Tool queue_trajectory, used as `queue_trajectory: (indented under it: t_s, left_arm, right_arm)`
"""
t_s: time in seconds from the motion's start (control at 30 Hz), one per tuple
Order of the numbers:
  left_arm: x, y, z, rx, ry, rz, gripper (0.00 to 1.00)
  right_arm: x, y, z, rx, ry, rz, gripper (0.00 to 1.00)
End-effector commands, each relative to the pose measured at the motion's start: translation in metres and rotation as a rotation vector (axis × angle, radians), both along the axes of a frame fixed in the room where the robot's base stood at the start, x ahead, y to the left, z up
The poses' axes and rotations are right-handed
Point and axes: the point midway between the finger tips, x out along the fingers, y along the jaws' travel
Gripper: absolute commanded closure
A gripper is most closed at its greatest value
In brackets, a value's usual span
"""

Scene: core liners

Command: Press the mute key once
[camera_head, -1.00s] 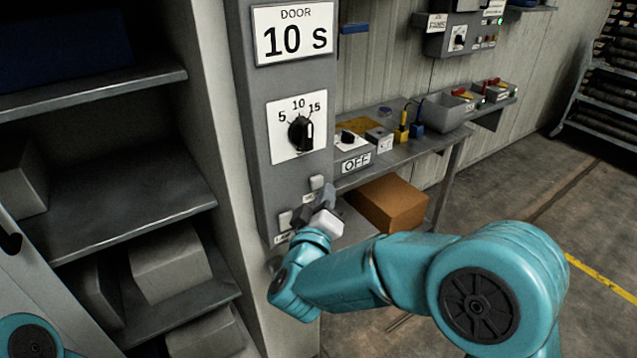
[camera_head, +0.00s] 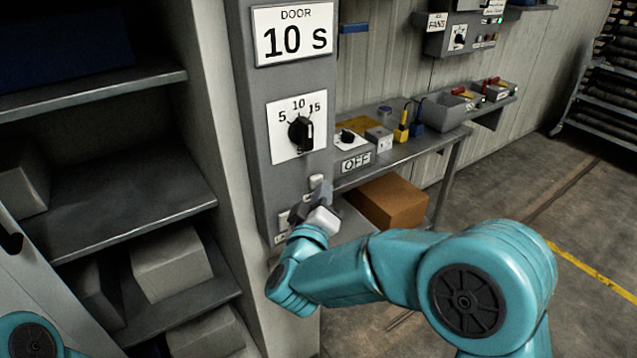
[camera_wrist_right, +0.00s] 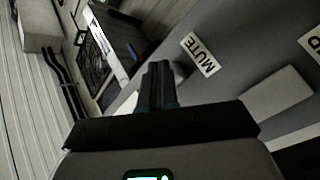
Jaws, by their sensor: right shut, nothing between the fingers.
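A grey control column holds a few pale keys on its lower part. A "MUTE" label (camera_wrist_right: 200,54) shows in the right wrist view, just beyond my right fingertips (camera_wrist_right: 158,72). The key beside that label is mostly hidden behind the fingers. In the head view my right gripper (camera_head: 322,196) is shut and empty, close to the column's face below an upper pale key (camera_head: 317,181). I cannot tell whether the fingertips touch a key. Another pale key (camera_head: 284,220) sits lower left; a pale key (camera_wrist_right: 277,94) also shows in the wrist view. My left gripper is out of view.
Above the keys are a black dial (camera_head: 301,132) and a "DOOR 10 S" sign (camera_head: 293,36). A shelf unit (camera_head: 120,207) with boxes stands left. To the right is a bench (camera_head: 420,146) with small devices and a brown box (camera_head: 387,201) under it.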

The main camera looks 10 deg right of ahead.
Motion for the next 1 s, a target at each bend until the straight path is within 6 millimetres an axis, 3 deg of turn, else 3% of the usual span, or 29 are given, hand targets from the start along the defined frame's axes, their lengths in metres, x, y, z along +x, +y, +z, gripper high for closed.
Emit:
queue_trajectory:
  t_s: [0.67,1.0]
  left_arm:
    - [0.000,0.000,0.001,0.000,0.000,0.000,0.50]
    - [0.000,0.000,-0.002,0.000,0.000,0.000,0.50]
  right_arm:
    - [0.004,0.002,0.001,0.000,-0.002,0.000,1.00]
    - [-0.010,-0.003,0.000,-0.001,-0.001,0.000,1.00]
